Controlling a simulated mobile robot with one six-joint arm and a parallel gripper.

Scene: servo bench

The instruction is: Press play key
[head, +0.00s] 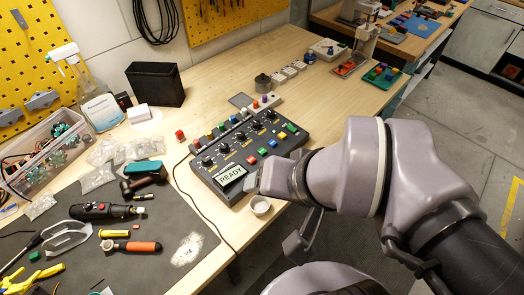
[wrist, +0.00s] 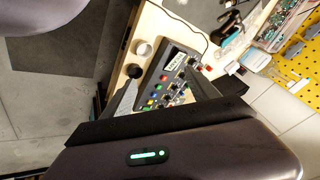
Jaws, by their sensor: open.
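A dark control console (head: 215,178) lies on the wooden bench, with black knobs, coloured keys and a display reading READY (head: 232,177). Along its front are a red key (head: 248,160), a blue key (head: 262,151) and a green key (head: 291,127). Any play marking is too small to read. My gripper (head: 285,208) is open and empty at the console's near right side, apart from the keys as far as I can tell. In the wrist view the console (wrist: 172,80) shows between the spread fingers (wrist: 160,84), with its coloured keys facing me.
A small pale round cup (head: 260,206) stands on the bench by the console's front corner. A dark mat (head: 90,255) with tools lies at the left. A black bin (head: 155,84) stands behind.

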